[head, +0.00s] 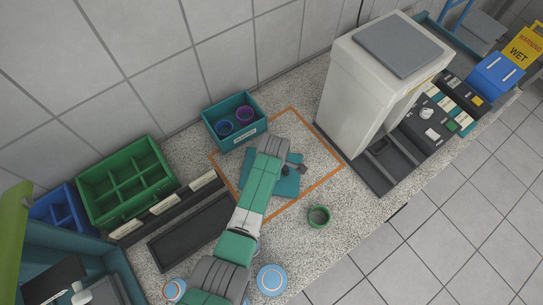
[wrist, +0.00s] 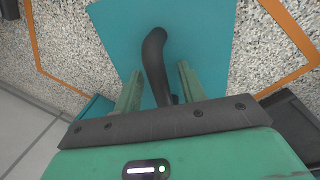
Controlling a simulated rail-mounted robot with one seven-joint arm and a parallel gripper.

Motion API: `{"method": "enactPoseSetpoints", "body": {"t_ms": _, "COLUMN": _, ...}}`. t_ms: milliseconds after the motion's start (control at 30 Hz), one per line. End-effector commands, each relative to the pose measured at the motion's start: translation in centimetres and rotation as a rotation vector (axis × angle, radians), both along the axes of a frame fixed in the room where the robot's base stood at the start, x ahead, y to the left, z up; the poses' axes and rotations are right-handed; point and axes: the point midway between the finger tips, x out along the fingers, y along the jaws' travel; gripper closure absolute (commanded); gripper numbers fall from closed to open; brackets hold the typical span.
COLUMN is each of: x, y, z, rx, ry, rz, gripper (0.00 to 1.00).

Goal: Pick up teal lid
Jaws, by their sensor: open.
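The teal lid (wrist: 205,30) is a flat square plate with a black curved handle (wrist: 155,55), seen close up in the wrist view. In the head view the lid (head: 288,186) lies on the speckled counter inside an orange outline, partly hidden by my arm. My gripper (wrist: 160,69) is open above the lid. Its two green fingers stand on either side of the handle, with a visible gap on each side. I cannot tell how far the fingertips are above the plate.
A teal bin (head: 236,121) with purple-rimmed round items stands behind the lid. A green ring-shaped cup (head: 319,216) is to the right front. A large white machine (head: 362,95) stands at right. A green divided crate (head: 127,183) and a dark tray (head: 190,232) are at left.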

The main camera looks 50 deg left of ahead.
Motion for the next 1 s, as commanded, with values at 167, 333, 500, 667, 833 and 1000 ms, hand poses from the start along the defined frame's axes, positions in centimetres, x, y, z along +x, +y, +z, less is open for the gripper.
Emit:
{"method": "enactPoseSetpoints", "body": {"t_ms": 167, "x": 0.0, "y": 0.0, "z": 0.1, "rx": 0.000, "ry": 0.000, "rz": 0.000, "gripper": 0.64}}
{"method": "enactPoseSetpoints", "body": {"t_ms": 333, "x": 0.0, "y": 0.0, "z": 0.1, "rx": 0.000, "ry": 0.000, "rz": 0.000, "gripper": 0.97}}
{"method": "enactPoseSetpoints", "body": {"t_ms": 500, "x": 0.0, "y": 0.0, "z": 0.1, "rx": 0.000, "ry": -0.001, "rz": 0.000, "gripper": 1.00}}
{"method": "enactPoseSetpoints", "body": {"t_ms": 667, "x": 0.1, "y": 0.0, "z": 0.8, "rx": 0.000, "ry": -0.002, "rz": 0.000, "gripper": 1.00}}
{"method": "enactPoseSetpoints", "body": {"t_ms": 833, "x": 0.2, "y": 0.0, "z": 4.7, "rx": 0.002, "ry": -0.005, "rz": -0.001, "gripper": 1.00}}
{"method": "enactPoseSetpoints", "body": {"t_ms": 1000, "x": 0.1, "y": 0.0, "z": 8.3, "rx": 0.001, "ry": -0.003, "rz": -0.001, "gripper": 1.00}}
